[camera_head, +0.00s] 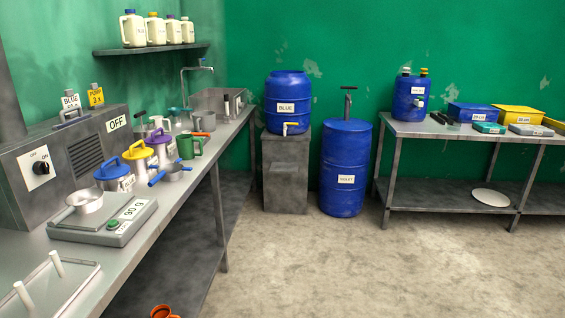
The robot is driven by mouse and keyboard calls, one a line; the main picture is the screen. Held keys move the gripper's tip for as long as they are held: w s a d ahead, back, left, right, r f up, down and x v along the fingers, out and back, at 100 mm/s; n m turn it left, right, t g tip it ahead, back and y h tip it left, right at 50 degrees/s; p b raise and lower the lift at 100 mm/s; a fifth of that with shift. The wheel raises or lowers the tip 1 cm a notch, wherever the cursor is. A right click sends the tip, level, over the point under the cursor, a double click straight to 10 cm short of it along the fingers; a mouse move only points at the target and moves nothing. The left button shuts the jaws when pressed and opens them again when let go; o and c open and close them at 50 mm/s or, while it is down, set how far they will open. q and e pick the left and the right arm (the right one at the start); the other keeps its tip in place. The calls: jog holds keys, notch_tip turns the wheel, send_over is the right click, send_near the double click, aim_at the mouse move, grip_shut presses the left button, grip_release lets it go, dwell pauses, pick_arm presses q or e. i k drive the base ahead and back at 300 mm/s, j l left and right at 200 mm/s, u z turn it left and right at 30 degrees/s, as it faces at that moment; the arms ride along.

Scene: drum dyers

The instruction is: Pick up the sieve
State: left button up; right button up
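No object is plainly recognisable as a sieve. A small grey cup-like vessel with a blue handle (173,172) lies on the left bench (205,172) and may be it; I cannot tell if it has mesh. A flat white round disc (491,197) lies on the lower shelf of the right table; its kind is unclear. Neither of my grippers is in view.
The left bench holds a scale (108,222) with a metal dish (85,201), lidded jugs (137,159) and a green mug (188,147). An orange vessel (163,312) shows at the bottom edge. Blue drums (345,168) stand behind. The middle floor (330,265) is clear.

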aim_at(171, 172)
jog(key=i+l, duration=0.15)
jog(key=i, duration=1.2)
jog(key=i+j+u, duration=0.2)
jog(key=i+u, duration=1.05)
jog(key=u, duration=0.15)
